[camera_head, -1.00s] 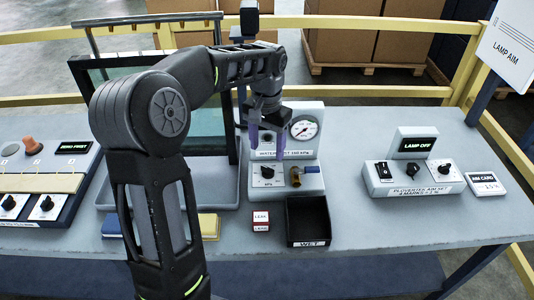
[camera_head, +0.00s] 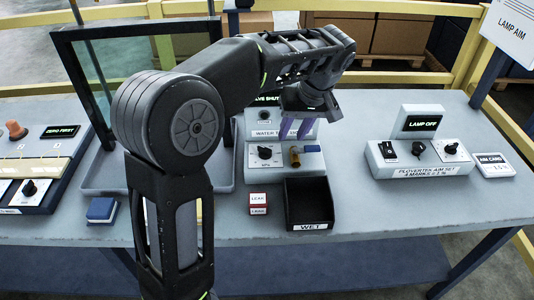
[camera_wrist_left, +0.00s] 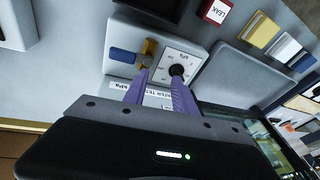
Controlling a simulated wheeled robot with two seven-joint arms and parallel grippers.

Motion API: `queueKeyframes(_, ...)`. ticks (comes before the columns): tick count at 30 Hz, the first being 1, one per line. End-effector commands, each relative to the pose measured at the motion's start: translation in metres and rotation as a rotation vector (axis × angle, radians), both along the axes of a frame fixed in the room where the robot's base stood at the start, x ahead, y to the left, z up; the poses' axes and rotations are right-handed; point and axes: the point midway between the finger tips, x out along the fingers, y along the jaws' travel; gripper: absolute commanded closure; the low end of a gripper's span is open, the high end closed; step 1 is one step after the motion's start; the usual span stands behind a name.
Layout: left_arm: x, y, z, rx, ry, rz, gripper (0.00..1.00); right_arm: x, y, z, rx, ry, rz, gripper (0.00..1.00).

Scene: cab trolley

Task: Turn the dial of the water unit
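The water unit (camera_head: 254,175) is a pale box at the middle of the table, with a "VALVE SHUT" display partly hidden by my arm. Its black dial (camera_head: 265,153) sits on a white scale plate at the lower left. Beside it is a brass tap with a blue handle (camera_head: 309,148). My left gripper (camera_head: 296,131) has its purple fingers apart and empty, above and right of the dial. In the left wrist view one fingertip lies close to the dial (camera_wrist_left: 177,70), the other by the tap (camera_wrist_left: 149,48); contact cannot be told. The gauge is hidden. My right gripper is out of view.
A black bin marked "WET" (camera_head: 331,225) and a red-and-white "LEAK" block (camera_head: 258,198) stand in front of the unit. A lamp unit (camera_head: 422,170) is at right. A tray with a dark frame (camera_head: 225,186) is at left, behind my arm.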

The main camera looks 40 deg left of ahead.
Motion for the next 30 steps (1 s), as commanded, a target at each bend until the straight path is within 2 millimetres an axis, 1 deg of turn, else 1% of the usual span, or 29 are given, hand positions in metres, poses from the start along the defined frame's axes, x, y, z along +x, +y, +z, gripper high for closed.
queueKeyframes(1, -0.002, 0.007, 0.0, 0.023, -0.034, 0.138, 0.67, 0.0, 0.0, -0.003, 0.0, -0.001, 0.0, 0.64)
queueKeyframes(4, -0.009, 0.026, 0.004, 0.063, -0.106, 0.429, 0.67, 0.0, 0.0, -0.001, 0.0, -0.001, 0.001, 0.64)
queueKeyframes(6, -0.012, 0.032, 0.005, 0.081, -0.151, 0.579, 0.67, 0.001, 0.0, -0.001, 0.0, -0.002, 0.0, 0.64)
queueKeyframes(10, -0.014, 0.034, 0.006, 0.089, -0.208, 0.754, 0.67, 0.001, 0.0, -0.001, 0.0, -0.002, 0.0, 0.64)
queueKeyframes(14, -0.015, 0.034, 0.006, 0.088, -0.229, 0.813, 0.67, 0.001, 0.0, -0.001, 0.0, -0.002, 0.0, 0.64)
queueKeyframes(23, -0.015, 0.034, 0.005, 0.088, -0.228, 0.814, 0.67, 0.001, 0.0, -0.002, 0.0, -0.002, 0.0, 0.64)
queueKeyframes(26, -0.015, 0.036, 0.0, 0.088, -0.227, 0.814, 0.67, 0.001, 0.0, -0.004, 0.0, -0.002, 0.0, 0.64)
queueKeyframes(30, -0.016, 0.042, -0.016, 0.088, -0.226, 0.815, 0.67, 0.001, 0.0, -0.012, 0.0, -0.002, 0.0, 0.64)
